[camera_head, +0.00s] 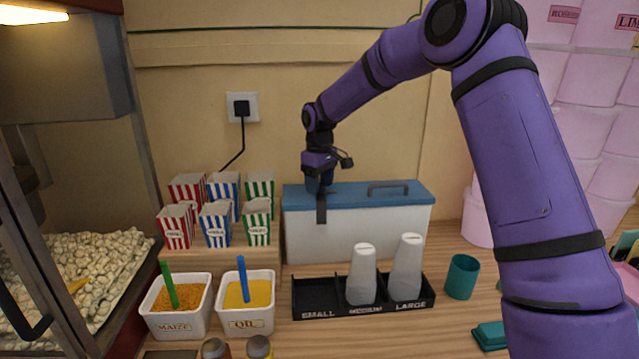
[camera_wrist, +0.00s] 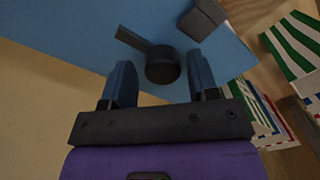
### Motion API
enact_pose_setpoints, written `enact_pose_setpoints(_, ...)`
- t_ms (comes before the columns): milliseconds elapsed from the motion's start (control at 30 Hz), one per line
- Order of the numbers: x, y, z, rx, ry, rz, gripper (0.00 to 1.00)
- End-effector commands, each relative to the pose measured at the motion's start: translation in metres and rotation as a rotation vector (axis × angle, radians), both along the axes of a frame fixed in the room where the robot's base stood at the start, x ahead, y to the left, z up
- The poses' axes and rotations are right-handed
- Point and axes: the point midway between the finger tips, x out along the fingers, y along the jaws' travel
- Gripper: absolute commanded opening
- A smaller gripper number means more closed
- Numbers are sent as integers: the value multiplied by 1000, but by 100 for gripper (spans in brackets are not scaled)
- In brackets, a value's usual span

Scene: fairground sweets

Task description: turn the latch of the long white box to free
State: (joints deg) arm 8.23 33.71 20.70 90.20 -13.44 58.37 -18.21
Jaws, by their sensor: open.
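The long white box (camera_head: 350,232) with a blue lid (camera_head: 352,195) stands against the back wall. In the wrist view, the lid (camera_wrist: 60,30) carries a dark latch (camera_wrist: 163,66), a round knob with a flat lever pointing to the upper left. A dark block (camera_wrist: 203,18) sits near the lid's edge; in the head view a dark strip (camera_head: 321,208) hangs down the box front there. My gripper (camera_head: 319,183) is over the lid's left end, pointing down. In the wrist view its fingers (camera_wrist: 161,75) are open, one either side of the knob; contact cannot be told.
A dark handle (camera_head: 388,186) stands on the lid to the right. Striped cartons (camera_head: 217,222) stand close to the box's left. A black cup tray (camera_head: 318,296) with two pale cups is in front. Tubs of maize (camera_head: 180,318) and oil (camera_head: 247,318) are front left.

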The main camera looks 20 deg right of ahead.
Motion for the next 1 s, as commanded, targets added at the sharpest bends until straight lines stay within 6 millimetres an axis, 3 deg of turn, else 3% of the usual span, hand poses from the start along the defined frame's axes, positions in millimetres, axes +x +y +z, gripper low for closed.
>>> enact_pose_setpoints(367, -2, 4, -2, 2, 7, -97, 61)
enact_pose_setpoints(1000, -1, 2, -1, 3, 4, -704, 61)
